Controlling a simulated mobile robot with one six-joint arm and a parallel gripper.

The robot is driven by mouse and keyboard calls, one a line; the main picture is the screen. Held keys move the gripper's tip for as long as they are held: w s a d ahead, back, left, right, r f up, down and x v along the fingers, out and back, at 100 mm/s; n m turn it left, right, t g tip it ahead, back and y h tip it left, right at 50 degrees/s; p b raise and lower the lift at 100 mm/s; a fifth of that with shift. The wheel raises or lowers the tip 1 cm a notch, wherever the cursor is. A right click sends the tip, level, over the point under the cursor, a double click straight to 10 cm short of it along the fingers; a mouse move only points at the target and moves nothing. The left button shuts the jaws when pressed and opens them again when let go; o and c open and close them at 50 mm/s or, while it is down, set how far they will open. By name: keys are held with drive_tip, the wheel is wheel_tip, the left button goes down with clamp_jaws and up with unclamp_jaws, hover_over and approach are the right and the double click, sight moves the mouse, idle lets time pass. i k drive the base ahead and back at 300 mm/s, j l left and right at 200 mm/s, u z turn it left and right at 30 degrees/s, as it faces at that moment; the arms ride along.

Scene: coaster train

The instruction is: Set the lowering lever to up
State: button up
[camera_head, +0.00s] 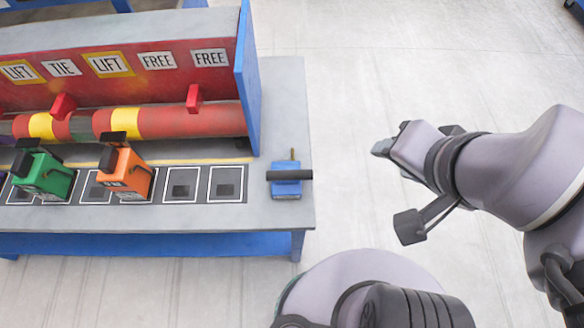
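A small blue block with a black horizontal bar handle (289,175) stands at the right end of the grey table; I take this to be the lowering lever. The bar lies across the blue block (286,189), and a short brass-coloured pin stands behind it. No label shows on it, so I cannot tell which setting it is in. My gripper (384,148) is to the right of the lever, over the floor and apart from it, pointing left. Its fingers are seen edge-on, and I see nothing held in it.
The table (285,90) carries a red panel with LIFT, TIE and FREE signs, a blue end plate (247,75), and a striped roller (185,121). A green car (45,178) and an orange car (125,176) stand on marked squares; two squares nearer the lever are empty.

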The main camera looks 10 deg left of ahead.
sight(293, 174)
drive_tip(key=u, duration=1.9)
drive_tip(key=k+l, duration=0.15)
drive_tip(key=l, duration=0.15)
drive_tip(key=k+l, duration=0.1)
drive_tip(key=l, duration=0.25)
drive_tip(key=u, duration=0.05)
